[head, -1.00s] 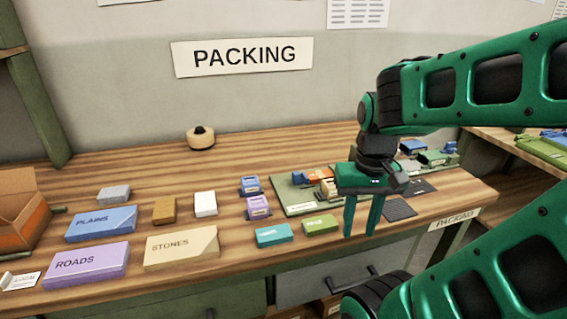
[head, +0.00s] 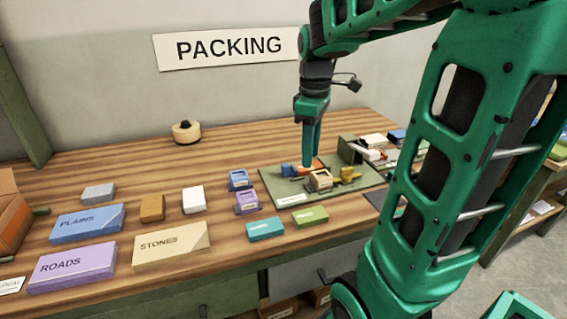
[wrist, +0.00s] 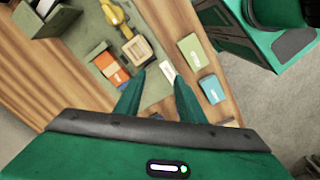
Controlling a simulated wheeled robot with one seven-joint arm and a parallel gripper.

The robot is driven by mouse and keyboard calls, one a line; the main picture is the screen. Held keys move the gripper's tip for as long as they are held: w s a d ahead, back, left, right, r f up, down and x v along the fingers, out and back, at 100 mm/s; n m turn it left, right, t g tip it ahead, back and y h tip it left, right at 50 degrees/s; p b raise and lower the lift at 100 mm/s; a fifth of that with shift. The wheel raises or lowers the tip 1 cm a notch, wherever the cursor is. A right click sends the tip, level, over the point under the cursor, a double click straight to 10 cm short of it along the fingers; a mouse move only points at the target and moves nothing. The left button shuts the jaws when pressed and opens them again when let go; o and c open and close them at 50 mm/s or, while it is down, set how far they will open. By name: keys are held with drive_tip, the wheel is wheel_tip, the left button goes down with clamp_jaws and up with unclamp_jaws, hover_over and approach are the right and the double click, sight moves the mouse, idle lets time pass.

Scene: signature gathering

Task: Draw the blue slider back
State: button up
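The blue slider (head: 289,170) shows as a small blue block at the left of a green board (head: 275,189), beside an orange block (head: 313,167). A tan block (head: 321,181) and a yellow piece (head: 349,174) stand to its right. My gripper (head: 309,163) points down over the board near the orange block. In the wrist view my gripper (wrist: 155,85) has its two fingers apart with nothing held between them. There the orange block (wrist: 108,66) and tan block (wrist: 137,49) lie beyond the fingertips. The left finger partly hides the blue slider's area.
A teal box (head: 265,229) and a green box (head: 310,216) lie in front of the board. A blue holder (head: 240,179) and a purple holder (head: 247,202) stand to its left. A dark green upright block (head: 350,149) stands at its back right.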

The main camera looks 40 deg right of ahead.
sight(285, 165)
drive_tip(key=w+n, duration=0.8)
drive_tip(key=w, duration=0.3)
wheel_tip(285, 165, down, 10)
drive_tip(key=shift+d+r, duration=0.15)
drive_tip(key=shift+w, duration=0.1)
clamp_jaws()
